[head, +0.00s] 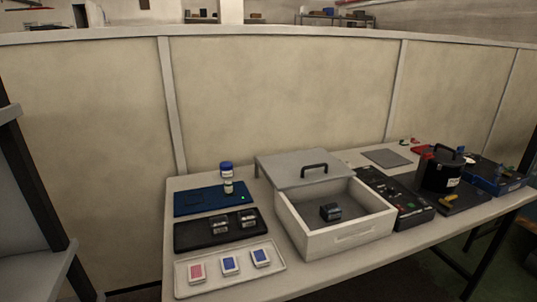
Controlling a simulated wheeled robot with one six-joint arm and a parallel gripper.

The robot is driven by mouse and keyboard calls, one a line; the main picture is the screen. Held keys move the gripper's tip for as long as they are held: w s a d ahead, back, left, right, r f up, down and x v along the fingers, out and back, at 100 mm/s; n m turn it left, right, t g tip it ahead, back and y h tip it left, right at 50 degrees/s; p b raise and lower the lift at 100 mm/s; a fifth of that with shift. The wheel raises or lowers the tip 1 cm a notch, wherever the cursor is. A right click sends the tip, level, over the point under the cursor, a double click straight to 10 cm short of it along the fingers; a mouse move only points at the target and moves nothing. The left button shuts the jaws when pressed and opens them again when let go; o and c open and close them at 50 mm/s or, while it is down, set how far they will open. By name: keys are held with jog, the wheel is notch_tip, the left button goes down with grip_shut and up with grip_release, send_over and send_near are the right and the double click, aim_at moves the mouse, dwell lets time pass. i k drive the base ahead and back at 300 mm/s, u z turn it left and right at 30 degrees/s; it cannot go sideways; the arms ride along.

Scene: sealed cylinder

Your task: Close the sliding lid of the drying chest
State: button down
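The drying chest (348,241) is a white open-topped box in the middle of the table. Its grey sliding lid (280,169) is slid toward the back, with a black bar handle (314,168) on top. The front part of the chest is open. A small dark block-shaped item (330,212) lies on the grey floor inside. My gripper and arm are not in view.
Left of the chest are a blue mat (190,203) with bottles, a black tray (190,236) and a white tray (232,282) with coloured cards. A black control panel (392,194) and a black lidded pot (440,172) stand right. A partition (280,100) runs behind.

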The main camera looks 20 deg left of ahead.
aim_at(289, 170)
jog(key=u, duration=0.3)
jog(key=k, duration=0.7)
jog(key=z, duration=0.35)
jog(key=i, duration=0.65)
jog(key=z, duration=0.4)
jog(key=i, duration=1.35)
jog(key=u, duration=0.6)
